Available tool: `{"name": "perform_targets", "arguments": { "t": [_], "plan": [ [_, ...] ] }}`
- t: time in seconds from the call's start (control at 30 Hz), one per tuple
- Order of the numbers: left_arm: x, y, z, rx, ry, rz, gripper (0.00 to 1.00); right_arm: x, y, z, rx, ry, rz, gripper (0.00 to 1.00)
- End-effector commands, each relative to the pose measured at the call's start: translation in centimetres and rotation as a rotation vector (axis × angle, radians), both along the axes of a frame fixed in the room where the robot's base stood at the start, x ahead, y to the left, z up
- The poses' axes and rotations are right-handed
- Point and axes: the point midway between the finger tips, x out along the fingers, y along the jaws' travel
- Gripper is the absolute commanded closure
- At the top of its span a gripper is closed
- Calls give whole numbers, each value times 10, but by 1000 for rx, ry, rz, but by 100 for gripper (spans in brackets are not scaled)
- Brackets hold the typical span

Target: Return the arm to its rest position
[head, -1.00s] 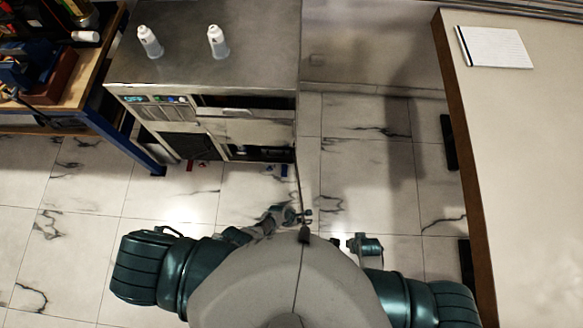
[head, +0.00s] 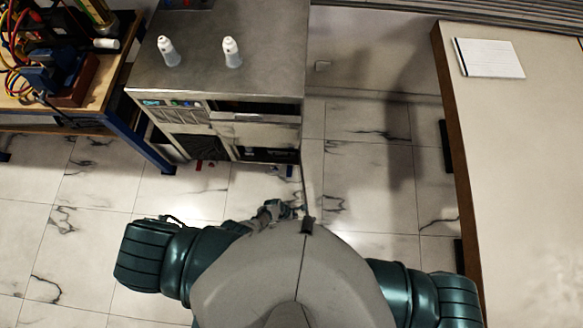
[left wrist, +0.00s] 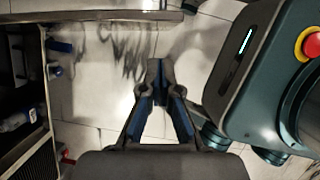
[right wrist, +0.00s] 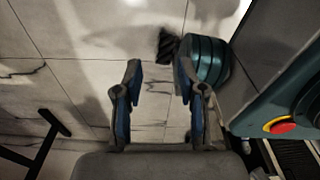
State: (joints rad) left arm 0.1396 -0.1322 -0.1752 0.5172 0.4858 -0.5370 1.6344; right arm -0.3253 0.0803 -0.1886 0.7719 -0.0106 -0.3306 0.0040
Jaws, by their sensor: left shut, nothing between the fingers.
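My left gripper (head: 296,211) is small in the head view, in front of my body and above the tiled floor. In the left wrist view its fingertips (left wrist: 160,68) meet, with nothing between them. My right gripper is hidden in the head view. In the right wrist view its two fingers (right wrist: 158,68) stand apart with only floor between them, so it is open and empty. Both of my upper arms show beside my body in the head view.
A metal cabinet (head: 270,60) stands ahead with two white bottles (head: 168,51) (head: 232,52) on top. A cluttered workbench (head: 125,75) is at the left. A pale table (head: 520,170) with a white pad (head: 488,58) is at the right. Tiled floor (head: 365,150) is clear between.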

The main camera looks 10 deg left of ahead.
Motion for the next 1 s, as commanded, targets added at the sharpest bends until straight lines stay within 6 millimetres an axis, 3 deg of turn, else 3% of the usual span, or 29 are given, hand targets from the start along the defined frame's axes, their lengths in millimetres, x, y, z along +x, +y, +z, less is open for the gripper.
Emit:
{"name": "perform_targets", "arguments": {
  "t": [0.27,0.37,0.47,0.6,0.8,0.9,1.0],
  "plan": [
    [-3,5,9,6,-3,-10,100,-28,-6,-1,-2,12,3,60],
    [-21,19,0,49,-32,-111,100,-31,-7,-2,0,13,5,60],
    [-57,49,-17,140,-99,-361,100,-31,-7,-2,1,12,5,60],
    [-126,106,-39,289,-208,-892,100,-31,-8,-2,0,13,7,60],
    [-212,171,-49,399,-307,-1623,100,-31,-8,-2,-1,14,4,60],
    [-237,189,-49,412,-336,-1863,100,-31,-8,-2,-3,15,4,60],
    [-250,197,-49,415,-352,-1995,100,-31,-8,-2,-2,15,4,60]
  ]
}}
